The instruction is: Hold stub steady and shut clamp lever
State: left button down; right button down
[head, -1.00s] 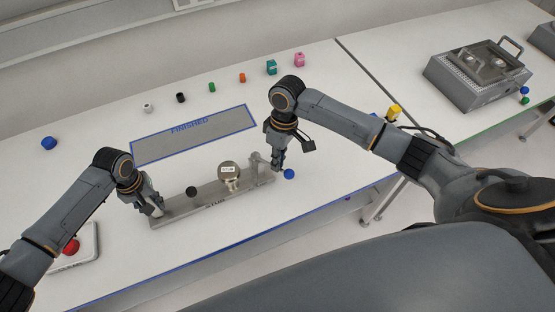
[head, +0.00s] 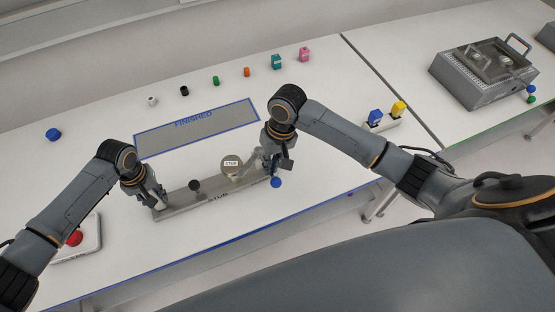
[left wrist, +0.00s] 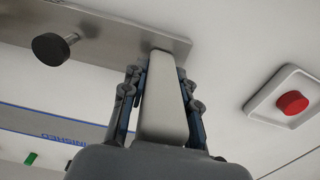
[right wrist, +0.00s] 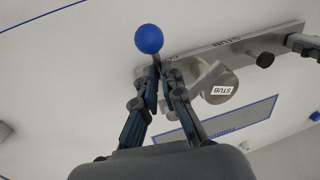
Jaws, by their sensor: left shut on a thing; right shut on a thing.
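A metal bar labelled STUB (head: 182,204) lies on the white bench. On it stands a round metal stub (head: 231,170) with a white STUB label, which also shows in the right wrist view (right wrist: 217,92). My left gripper (head: 157,200) is shut on a pale upright post (left wrist: 162,105) at the bar's left end. My right gripper (head: 274,166) is shut on the clamp lever, just below its blue ball knob (right wrist: 149,39). The lever itself is mostly hidden by the fingers. A grey clamp arm (right wrist: 207,78) reaches beside the stub; contact cannot be told.
A black knob (head: 194,185) stands on the bar. A grey FINISHED mat (head: 160,143) lies behind it. Several small coloured parts line the bench's back. A red button (head: 74,238) is at left.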

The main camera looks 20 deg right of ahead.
pick_arm(q)
jog(key=shift+s+d+f, duration=0.1)
jog(key=shift+s+f, duration=0.15)
jog(key=shift+f, duration=0.05)
pick_arm(e)
jog(key=shift+w+a+m+t, duration=0.15)
jog(key=shift+a+m+t, duration=0.2)
jog(key=shift+a+m, duration=1.1)
jog(key=shift+w+a+m+t, duration=0.15)
jog(key=shift+a+m+t, duration=0.2)
jog(key=shift+a+m, duration=1.05)
pick_arm(q)
jog(key=shift+d, duration=0.15)
pick_arm(e)
jog(key=shift+d+m, duration=0.5)
jog(key=shift+m, duration=0.05)
jog(key=c, duration=1.5)
grip_release()
pick_arm(q)
jog(key=shift+a, duration=0.3)
pick_arm(e)
jog(key=shift+o, duration=0.4)
jog(key=shift+a, duration=0.15)
jog(key=shift+d, duration=0.2)
